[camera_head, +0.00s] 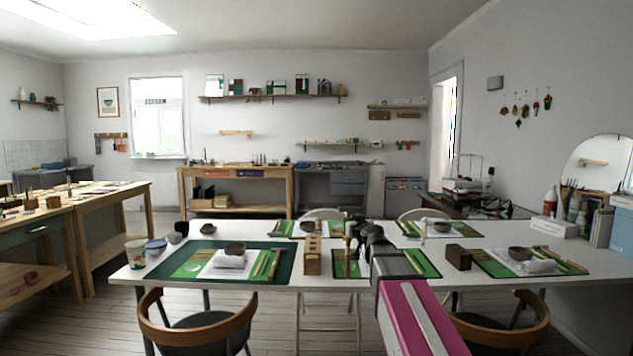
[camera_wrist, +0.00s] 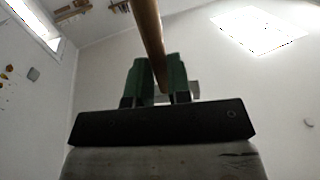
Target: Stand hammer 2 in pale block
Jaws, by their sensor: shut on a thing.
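My gripper (camera_wrist: 160,85) is shut on the wooden handle of a hammer (camera_wrist: 149,30), between green fingers in the wrist view. The handle extends toward the top of that view; the hammer's head cannot be made out there. In the head view my dark arm end is over the middle of the white table, and a thin brown upright piece shows beneath it, apparently the hammer. The pale block (camera_head: 312,262), a light wooden block with dark openings, stands on the table just left of it. The two appear apart.
A dark brown block (camera_head: 458,258) stands to the right. Green mats (camera_head: 284,262) with bowls (camera_head: 235,249) and tools lie around the white table (camera_head: 210,289). Chairs (camera_head: 200,330) surround the table.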

